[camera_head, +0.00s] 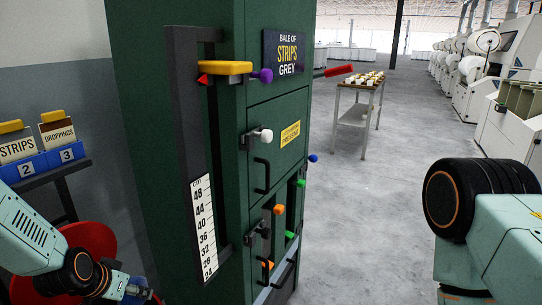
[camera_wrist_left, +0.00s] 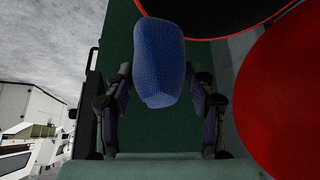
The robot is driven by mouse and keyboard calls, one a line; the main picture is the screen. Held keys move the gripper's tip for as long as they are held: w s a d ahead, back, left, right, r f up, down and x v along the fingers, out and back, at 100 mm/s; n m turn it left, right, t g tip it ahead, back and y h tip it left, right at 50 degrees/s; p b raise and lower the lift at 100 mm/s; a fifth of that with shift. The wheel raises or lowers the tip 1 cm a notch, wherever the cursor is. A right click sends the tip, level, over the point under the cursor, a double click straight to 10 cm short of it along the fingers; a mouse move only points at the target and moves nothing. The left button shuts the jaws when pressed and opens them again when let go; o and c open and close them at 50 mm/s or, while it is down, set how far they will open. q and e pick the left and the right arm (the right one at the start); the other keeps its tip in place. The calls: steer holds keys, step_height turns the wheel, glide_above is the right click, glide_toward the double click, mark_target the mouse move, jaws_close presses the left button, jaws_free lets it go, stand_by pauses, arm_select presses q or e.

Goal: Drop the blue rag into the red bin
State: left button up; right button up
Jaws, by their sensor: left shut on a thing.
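The blue rag (camera_wrist_left: 160,60) is a rounded, woven-looking bundle between the fingers of my left gripper (camera_wrist_left: 161,92) in the left wrist view. The gripper is shut on it. Red surfaces (camera_head: 92,237) also show behind my left arm in the head view. My right gripper is out of the picture.
The tall green bale press (camera_head: 180,110) with a scale, knobs and handles fills the middle. A small table (camera_head: 355,118) with several items stands further back.

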arm_select(q)
steer(key=s+a+f+b, duration=0.1)
steer(key=a+f+b, duration=0.15)
steer(key=a, duration=0.85)
step_height(320, 180, down, 7)
steer(key=b, duration=0.5)
steer(key=shift+d+m, duration=0.15)
steer(key=shift+m, duration=0.15)
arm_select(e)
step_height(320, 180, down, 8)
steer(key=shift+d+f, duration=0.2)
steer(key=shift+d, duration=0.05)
arm_select(q)
steer(key=shift+w+d+r, duration=0.1)
steer(key=shift+w, duration=0.1)
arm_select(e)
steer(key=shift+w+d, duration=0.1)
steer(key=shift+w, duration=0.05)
